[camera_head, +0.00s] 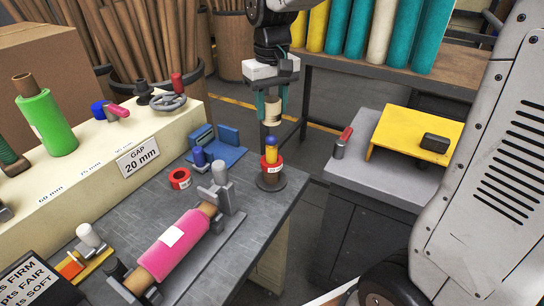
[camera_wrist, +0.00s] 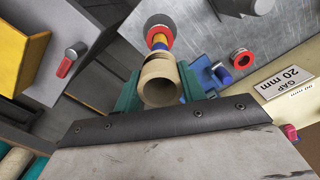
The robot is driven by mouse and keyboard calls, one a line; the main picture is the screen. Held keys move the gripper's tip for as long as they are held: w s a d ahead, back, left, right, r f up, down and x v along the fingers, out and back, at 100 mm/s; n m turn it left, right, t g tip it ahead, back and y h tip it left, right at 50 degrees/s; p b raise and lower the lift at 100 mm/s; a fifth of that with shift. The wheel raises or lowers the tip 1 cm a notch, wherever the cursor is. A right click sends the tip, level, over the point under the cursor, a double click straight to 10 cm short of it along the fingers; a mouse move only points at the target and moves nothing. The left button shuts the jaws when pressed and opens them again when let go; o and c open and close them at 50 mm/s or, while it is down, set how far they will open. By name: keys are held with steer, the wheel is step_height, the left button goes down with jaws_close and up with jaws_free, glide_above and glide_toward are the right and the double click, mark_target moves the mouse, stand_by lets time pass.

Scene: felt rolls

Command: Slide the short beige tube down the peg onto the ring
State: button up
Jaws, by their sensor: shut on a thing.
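The short beige tube (camera_head: 272,113) is upright between the teal fingers of my gripper (camera_head: 271,106), which is shut on it. In the wrist view my gripper (camera_wrist: 158,88) grips the tube (camera_wrist: 157,68) on both sides, and its round opening faces the camera. The peg (camera_head: 271,152) has a yellow shaft and a blue rounded top and stands on a dark round base (camera_head: 271,183). A red ring (camera_head: 269,165) with a white label sits low around it. The tube is above the peg's top, apart from it. In the wrist view the peg (camera_wrist: 160,44) shows just beyond the tube.
A loose red ring (camera_head: 180,178) lies on the grey bench. A pink roll (camera_head: 176,248) lies in a holder at the front. A blue stand (camera_head: 228,150) is left of the peg. A grey cabinet (camera_head: 345,166) with a yellow platform (camera_head: 420,128) stands at right, across a gap.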

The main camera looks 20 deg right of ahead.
mark_target(271, 135)
steer(key=shift+f, duration=0.15)
steer(key=shift+f, duration=1.55)
steer(key=shift+f, duration=3.8)
stand_by(2.5)
